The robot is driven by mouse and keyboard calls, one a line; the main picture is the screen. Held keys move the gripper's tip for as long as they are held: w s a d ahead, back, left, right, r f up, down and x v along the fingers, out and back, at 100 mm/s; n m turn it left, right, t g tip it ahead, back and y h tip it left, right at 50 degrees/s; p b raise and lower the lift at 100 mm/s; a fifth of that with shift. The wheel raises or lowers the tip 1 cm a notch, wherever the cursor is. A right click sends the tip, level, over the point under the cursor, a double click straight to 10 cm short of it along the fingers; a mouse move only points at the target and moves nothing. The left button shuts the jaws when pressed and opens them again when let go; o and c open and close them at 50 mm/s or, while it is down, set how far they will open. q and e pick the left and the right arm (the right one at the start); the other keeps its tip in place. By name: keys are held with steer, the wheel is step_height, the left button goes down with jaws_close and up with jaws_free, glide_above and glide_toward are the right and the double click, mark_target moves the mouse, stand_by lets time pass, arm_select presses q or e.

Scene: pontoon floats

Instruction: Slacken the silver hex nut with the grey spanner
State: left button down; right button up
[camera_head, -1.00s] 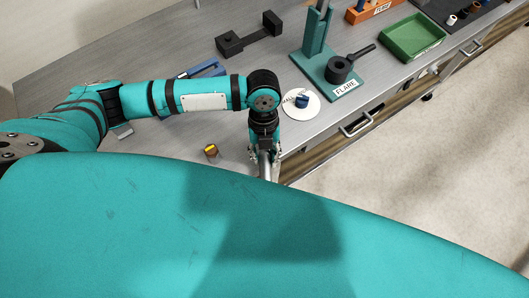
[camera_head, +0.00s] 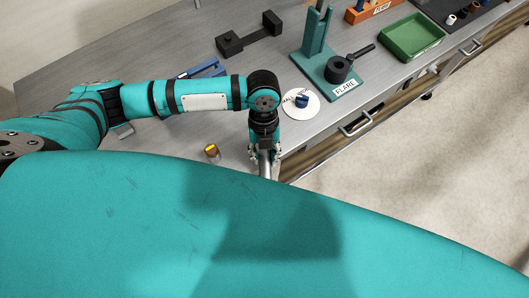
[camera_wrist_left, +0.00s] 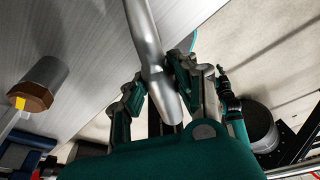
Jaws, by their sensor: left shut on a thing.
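My left gripper (camera_head: 265,158) hangs over the near edge of the grey bench, partly hidden by my own teal body. In the left wrist view its fingers (camera_wrist_left: 157,84) are shut on a smooth grey metal bar, which looks like the handle of the grey spanner (camera_wrist_left: 146,35). The bar runs up out of the picture, so its far end is hidden. In the head view a short piece of the spanner (camera_head: 265,172) shows below the fingers. I cannot make out the silver hex nut in either view. My right gripper is not in view.
A white disc (camera_head: 313,108) with a blue piece, a teal FLARE stand (camera_head: 318,65), a black block (camera_head: 230,45) and a green tray (camera_head: 398,50) lie farther back.

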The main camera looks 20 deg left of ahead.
arm_select(q)
steer(key=shift+f+b, duration=0.45)
steer(key=shift+f, duration=0.6)
stand_by(0.6)
steer(key=shift+d, duration=0.15)
steer(key=shift+w+d+r+n+p, duration=0.1)
steer(key=shift+w+d+n+p, duration=0.1)
steer(key=shift+n+p, duration=0.2)
steer(key=shift+d, duration=0.1)
steer(key=shift+d+n, duration=0.1)
steer(key=shift+n, duration=0.2)
steer(key=shift+w+d+p, duration=0.2)
steer(key=shift+p, duration=0.1)
steer(key=shift+d+n, duration=0.1)
steer(key=shift+n, duration=0.2)
